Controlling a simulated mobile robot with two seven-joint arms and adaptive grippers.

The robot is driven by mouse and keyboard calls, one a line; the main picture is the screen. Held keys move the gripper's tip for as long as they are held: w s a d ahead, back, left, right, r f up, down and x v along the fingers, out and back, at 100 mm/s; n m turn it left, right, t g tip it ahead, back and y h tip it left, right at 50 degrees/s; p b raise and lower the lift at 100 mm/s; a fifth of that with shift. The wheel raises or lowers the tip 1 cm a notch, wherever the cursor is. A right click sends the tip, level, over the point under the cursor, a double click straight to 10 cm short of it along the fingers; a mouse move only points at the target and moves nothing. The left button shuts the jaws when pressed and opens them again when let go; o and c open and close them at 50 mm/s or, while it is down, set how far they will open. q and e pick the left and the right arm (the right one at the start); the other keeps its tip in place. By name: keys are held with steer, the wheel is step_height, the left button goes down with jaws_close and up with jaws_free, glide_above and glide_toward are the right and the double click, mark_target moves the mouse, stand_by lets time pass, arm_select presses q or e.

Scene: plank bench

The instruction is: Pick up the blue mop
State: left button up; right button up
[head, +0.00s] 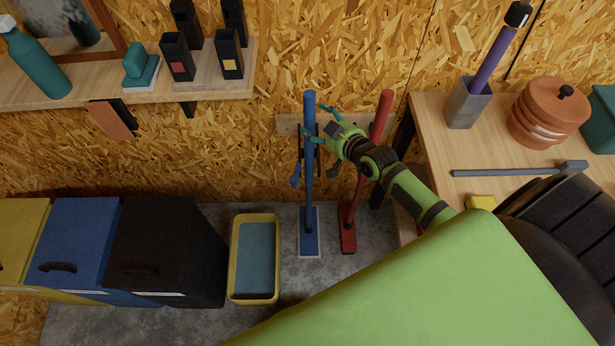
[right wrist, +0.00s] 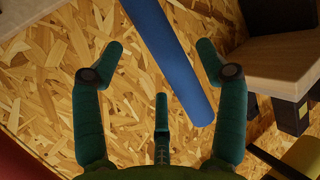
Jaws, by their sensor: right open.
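The blue mop (head: 309,170) stands upright against the wall, its flat blue head on the floor. My right gripper (head: 320,126) is open beside the upper part of its handle, with teal fingers spread. In the right wrist view the blue handle (right wrist: 170,55) passes slanting between the open fingers (right wrist: 160,60), closer to the right-hand finger. I cannot tell whether any finger touches it. My left gripper is not in view.
A red mop (head: 383,110) stands just right of the blue one, partly behind my right arm. A yellow-rimmed bucket (head: 234,262) is on the floor to the left, beside the black bin (head: 165,240). A shelf (head: 215,84) and a bench (head: 440,125) flank the mops.

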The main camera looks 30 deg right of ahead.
steer(key=x, duration=0.3)
steer(key=shift+w+a+f, duration=0.1)
steer(key=shift+w+f, duration=0.25)
steer(key=shift+w, duration=0.05)
jaws_close()
steer(key=shift+w, duration=0.1)
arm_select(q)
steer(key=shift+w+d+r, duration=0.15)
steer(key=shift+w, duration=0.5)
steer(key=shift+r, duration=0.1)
arm_select(e)
steer(key=shift+r, duration=0.25)
